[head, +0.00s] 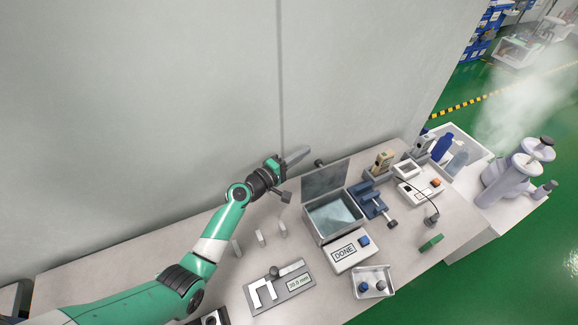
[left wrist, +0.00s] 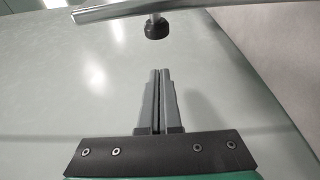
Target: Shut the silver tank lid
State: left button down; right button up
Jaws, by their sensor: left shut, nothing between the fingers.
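The silver tank (head: 318,232) stands on the bench with liquid inside. Its lid (head: 325,179) is open, standing up at the tank's back edge. A black knob (head: 319,163) sticks out from the lid's back side. In the left wrist view the lid (left wrist: 120,11) is a silver bar seen edge-on, with the knob (left wrist: 157,28) on a short stem. My left gripper (head: 307,151) is behind the tank, left of the knob. It is shut and empty; its fingertips (left wrist: 160,72) point toward the knob, apart from it. My right gripper is not in view.
A blue vise (head: 371,200) stands right of the tank. A box marked DONE (head: 344,253) is in front of it, and a caliper board (head: 281,290) is front left. Small upright blocks (head: 260,238) stand left of the tank. A grey wall rises behind the bench.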

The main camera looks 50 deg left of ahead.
aim_at(321, 176)
pick_arm(q)
jog(key=d+p, duration=0.1)
jog(key=d, duration=0.1)
jog(key=d+p, duration=0.1)
jog(key=shift+s+d+r, duration=0.1)
jog(key=shift+s+d, duration=0.1)
jog(key=shift+d, duration=0.2)
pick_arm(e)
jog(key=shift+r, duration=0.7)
pick_arm(q)
jog(key=shift+d, duration=0.1)
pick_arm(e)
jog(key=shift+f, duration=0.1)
